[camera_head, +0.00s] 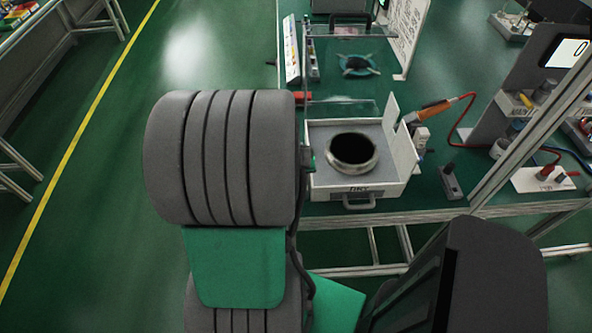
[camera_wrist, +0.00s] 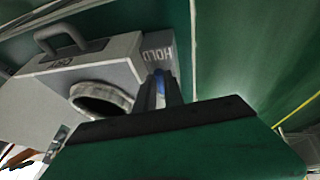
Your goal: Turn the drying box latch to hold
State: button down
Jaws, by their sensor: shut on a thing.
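The drying box (camera_head: 322,182) is a pale box on the green bench in the head view, with a round dark opening on top and a handle at its front. In the wrist view the box (camera_wrist: 120,62) appears turned, and the word HOLD (camera_wrist: 158,54) shows on its side face. My gripper (camera_wrist: 160,92) is at that face, just below the word, with its fingers close together. A bit of blue, the latch (camera_wrist: 161,80), shows between the fingers; they are shut on it. Most of the latch is hidden, so its angle cannot be told. My arm hides the gripper in the head view.
An orange-handled tool (camera_head: 432,110) on a red cable lies right of the box. A dark block (camera_head: 451,183) stands near the bench's front edge. A clear-covered stand (camera_head: 357,66) is behind the box. The green floor on the left is open.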

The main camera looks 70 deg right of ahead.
jog(key=shift+d, duration=0.1)
dwell(0.4)
jog(key=c, duration=1.5)
grip_release()
jog(key=shift+o, duration=0.2)
jog(key=p+v, duration=0.7)
jog(key=v, duration=0.1)
